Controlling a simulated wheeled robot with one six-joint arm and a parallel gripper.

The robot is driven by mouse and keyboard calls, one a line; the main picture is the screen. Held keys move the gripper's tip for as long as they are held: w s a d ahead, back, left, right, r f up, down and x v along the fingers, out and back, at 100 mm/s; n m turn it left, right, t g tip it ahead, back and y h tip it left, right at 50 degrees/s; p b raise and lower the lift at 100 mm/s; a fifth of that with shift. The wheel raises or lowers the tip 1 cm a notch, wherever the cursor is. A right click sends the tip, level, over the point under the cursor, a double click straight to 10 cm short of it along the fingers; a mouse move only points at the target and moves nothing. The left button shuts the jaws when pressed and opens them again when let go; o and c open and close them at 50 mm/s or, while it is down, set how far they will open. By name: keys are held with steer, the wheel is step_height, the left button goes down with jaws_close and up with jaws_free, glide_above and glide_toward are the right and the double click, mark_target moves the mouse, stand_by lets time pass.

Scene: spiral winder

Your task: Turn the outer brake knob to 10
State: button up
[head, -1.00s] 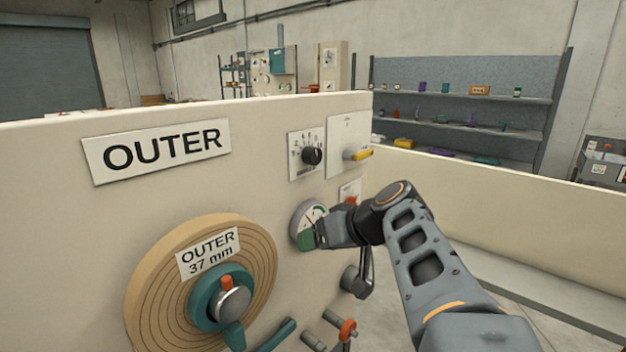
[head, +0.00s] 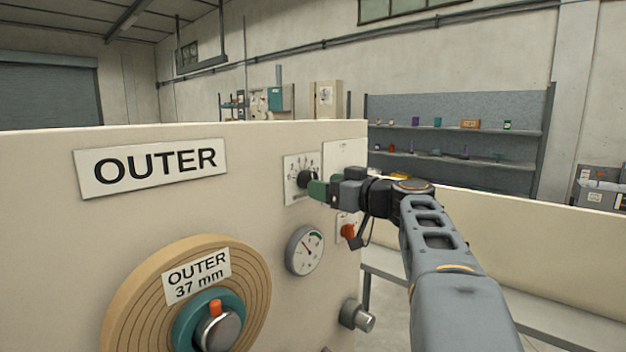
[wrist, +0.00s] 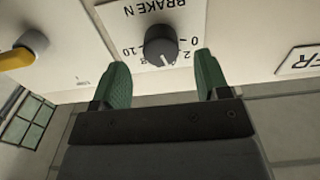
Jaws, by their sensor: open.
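The outer brake knob (head: 305,180) is a small black knob on a white scale plate (head: 291,166) on the cream panel. In the wrist view, seen upside down, the knob (wrist: 160,46) has a pale line pointing down and slightly right, between the 2 and the 8. There 0 is at right and 10 at left. My gripper (head: 320,188) is at the knob's right in the head view. In the wrist view, my gripper (wrist: 160,72) is open, with green fingers either side of the knob and gaps showing.
A pressure gauge (head: 305,250) and an orange-red knob (head: 348,231) sit below. A yellow lever (wrist: 22,50) is beside the scale plate. An OUTER sign (head: 151,168) and a wound reel (head: 135,300) are at left.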

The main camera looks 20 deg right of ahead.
mark_target(304, 177)
steer(key=shift+p+x, duration=0.4)
steer(key=shift+x, duration=1.95)
steer(key=c, duration=0.9)
steer(key=shift+c, duration=0.2)
